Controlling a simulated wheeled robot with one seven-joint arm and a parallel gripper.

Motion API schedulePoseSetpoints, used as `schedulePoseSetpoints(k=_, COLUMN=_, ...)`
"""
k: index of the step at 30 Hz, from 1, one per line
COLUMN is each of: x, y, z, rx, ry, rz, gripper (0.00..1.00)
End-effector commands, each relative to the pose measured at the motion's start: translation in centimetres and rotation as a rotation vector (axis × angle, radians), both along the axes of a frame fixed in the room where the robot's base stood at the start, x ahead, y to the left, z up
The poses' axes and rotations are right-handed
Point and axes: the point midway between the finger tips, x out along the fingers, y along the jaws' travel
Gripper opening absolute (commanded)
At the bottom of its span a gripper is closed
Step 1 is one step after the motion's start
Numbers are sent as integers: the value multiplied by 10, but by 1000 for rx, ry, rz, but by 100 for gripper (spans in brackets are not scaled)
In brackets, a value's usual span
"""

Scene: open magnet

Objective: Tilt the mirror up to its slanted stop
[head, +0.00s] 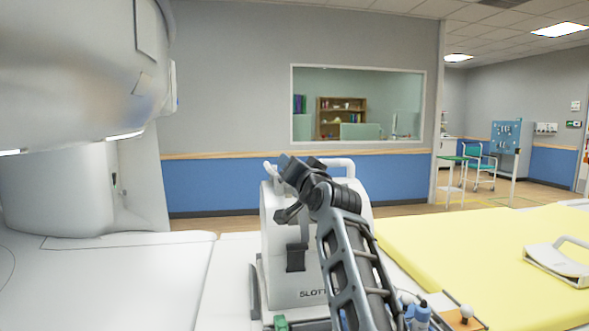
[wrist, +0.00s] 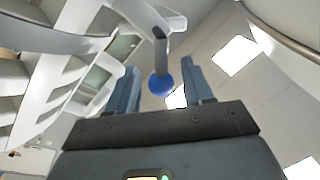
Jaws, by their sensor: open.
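A blue ball knob (wrist: 160,85) on a short grey stem hangs from a white bar in the wrist view. My gripper (wrist: 158,66) is open, with one finger on each side of the knob and stem. Gaps show on both sides, so it does not grip the knob. In the head view my gripper (head: 288,170) is at the top of the white head coil (head: 318,288), which stands on the table. The arm hides part of the coil, and the knob cannot be made out there. I cannot clearly tell the mirror's face or its tilt.
The large white magnet (head: 60,80) overhangs the left side. A yellow mattress (head: 470,255) lies to the right, with a white handled part (head: 562,262) on it. A small tray with a ball-topped peg (head: 466,312) is at the front right. White coil bars (wrist: 75,75) are close to my gripper's left.

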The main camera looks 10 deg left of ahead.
Motion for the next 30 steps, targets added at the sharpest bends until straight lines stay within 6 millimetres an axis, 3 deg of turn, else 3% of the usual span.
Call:
schedulePoseSetpoints(k=7, x=-11, y=-5, z=-3, rx=0, ry=1, rz=1, gripper=51)
schedulePoseSetpoints(k=21, x=-64, y=-29, z=-11, rx=0, ry=-1, rz=-1, gripper=51)
schedulePoseSetpoints(k=30, x=-70, y=-32, z=-12, rx=-1, ry=1, rz=0, gripper=51)
